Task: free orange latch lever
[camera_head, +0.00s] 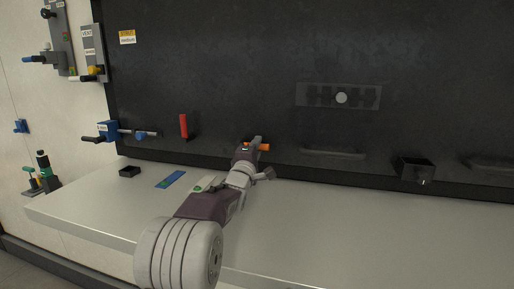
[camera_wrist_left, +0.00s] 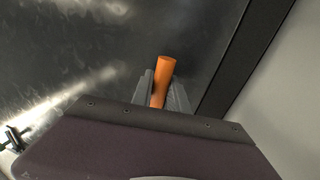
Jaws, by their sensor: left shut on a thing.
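The orange latch lever (camera_head: 264,147) sticks out at the lower part of the black panel, just above the grey shelf. It also shows in the left wrist view (camera_wrist_left: 163,82), where it stands between the two grey fingers. My left gripper (camera_head: 255,143) is shut on the lever, with a finger on each side of it. The gripper hides the lever's base and most of its length in the head view. My right gripper is not in view.
A red upright handle (camera_head: 184,125) and a blue-bodied latch (camera_head: 108,131) are on the left. A black open box (camera_head: 415,170) is fixed at the right. A blue strip (camera_head: 171,179) and a small black tray (camera_head: 129,171) lie on the shelf (camera_head: 330,215), whose right part is clear.

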